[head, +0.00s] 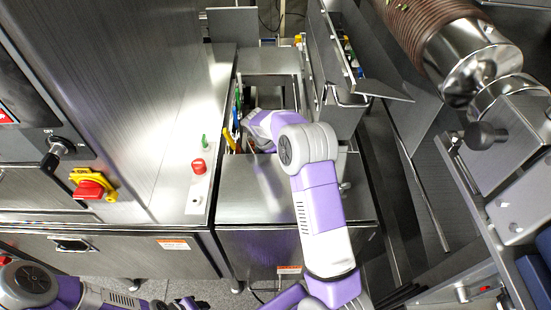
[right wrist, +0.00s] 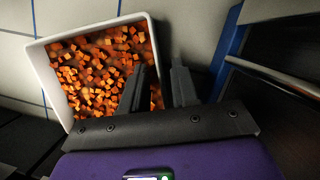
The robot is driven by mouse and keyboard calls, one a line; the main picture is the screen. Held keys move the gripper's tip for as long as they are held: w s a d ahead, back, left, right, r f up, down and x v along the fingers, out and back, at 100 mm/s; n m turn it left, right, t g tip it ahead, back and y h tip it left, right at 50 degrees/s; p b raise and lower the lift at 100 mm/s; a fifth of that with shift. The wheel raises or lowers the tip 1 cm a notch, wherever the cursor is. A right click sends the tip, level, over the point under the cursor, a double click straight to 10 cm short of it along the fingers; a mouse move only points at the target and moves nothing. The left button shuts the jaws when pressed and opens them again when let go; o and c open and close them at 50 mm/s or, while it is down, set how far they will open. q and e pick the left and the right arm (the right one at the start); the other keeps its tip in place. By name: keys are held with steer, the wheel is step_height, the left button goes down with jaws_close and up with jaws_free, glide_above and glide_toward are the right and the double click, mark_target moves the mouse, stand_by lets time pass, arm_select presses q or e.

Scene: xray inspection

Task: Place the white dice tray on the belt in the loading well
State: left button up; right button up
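The white dice tray (right wrist: 42,70) is in the right wrist view, filled with small orange cubes. It lies on a pale surface (right wrist: 190,25) crossed by thin blue lines. My right gripper (right wrist: 160,72) is open at the tray's right wall. One finger is over the cubes inside the wall and the other is outside it, with a gap between the fingers. In the head view my right arm reaches down into the narrow well; its gripper and the tray are hidden there. Of my left arm only links show at the lower left; its gripper is out of view.
Steel walls close in the well, with an upright panel (head: 340,90) on its right. In the right wrist view a metal bar (right wrist: 275,76) runs at the right.

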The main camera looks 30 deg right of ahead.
steer(key=p+v, duration=0.3)
steer(key=v, duration=0.9)
steer(key=shift+r, duration=0.25)
steer(key=shift+d, duration=0.1)
